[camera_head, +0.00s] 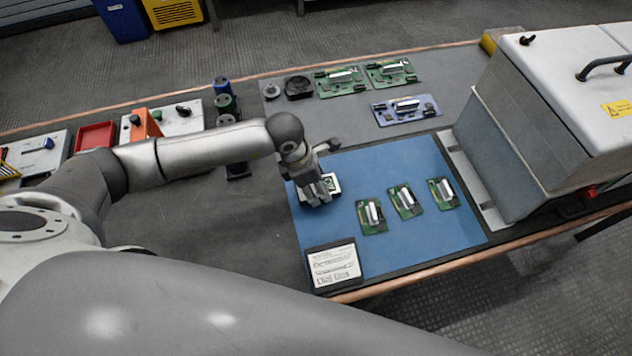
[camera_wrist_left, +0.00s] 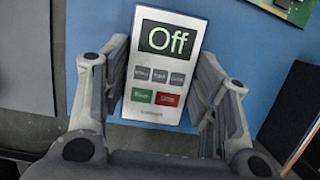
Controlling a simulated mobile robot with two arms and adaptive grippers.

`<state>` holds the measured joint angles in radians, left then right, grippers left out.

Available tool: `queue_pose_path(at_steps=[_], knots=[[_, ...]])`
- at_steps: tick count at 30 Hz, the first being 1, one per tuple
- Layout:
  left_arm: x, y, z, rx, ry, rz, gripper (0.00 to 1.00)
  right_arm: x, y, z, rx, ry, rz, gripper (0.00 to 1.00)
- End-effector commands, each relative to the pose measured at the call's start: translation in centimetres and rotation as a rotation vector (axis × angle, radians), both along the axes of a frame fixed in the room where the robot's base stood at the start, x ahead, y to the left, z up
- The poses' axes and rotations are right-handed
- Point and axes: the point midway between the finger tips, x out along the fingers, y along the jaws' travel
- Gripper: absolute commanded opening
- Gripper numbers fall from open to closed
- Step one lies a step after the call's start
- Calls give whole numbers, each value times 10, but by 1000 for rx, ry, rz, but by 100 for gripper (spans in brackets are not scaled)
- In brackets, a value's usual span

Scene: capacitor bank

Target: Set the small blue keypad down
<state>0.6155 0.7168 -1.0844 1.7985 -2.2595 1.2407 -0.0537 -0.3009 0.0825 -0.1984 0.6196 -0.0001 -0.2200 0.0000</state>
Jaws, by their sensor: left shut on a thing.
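In the head view my left gripper (camera_head: 318,192) points down over the left part of the blue mat (camera_head: 410,155). Part of the keypad (camera_head: 333,183) shows beside the fingers; the rest is hidden. I cannot tell whether it touches the mat. My right gripper is not in view.
Several green boards stand on the mat, the nearest being a board (camera_head: 371,216) to the right. An instruction card (camera_head: 333,265) lies at the front left. A large grey machine (camera_head: 535,125) stands at the right. Mat between gripper and card is clear.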

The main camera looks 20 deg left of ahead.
Motion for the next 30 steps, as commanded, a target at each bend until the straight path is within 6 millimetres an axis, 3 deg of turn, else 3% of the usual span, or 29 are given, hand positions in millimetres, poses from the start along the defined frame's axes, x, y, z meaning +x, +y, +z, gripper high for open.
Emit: queue_pose_path(at_steps=[6, 7, 12, 23, 26, 30], knots=[[0, 0, -3, -1, -1, 0, 29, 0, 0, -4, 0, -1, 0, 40], [0, 0, -2, -1, -1, 0, 58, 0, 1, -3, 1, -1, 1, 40], [0, 0, -1, -1, -1, 0, 77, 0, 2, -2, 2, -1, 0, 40], [0, 0, 1, -1, -1, 0, 77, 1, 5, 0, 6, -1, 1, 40], [0, 2, 10, -2, -3, -1, 77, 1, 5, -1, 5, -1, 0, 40], [-4, 8, 35, 0, -5, -1, 77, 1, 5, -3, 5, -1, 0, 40]])
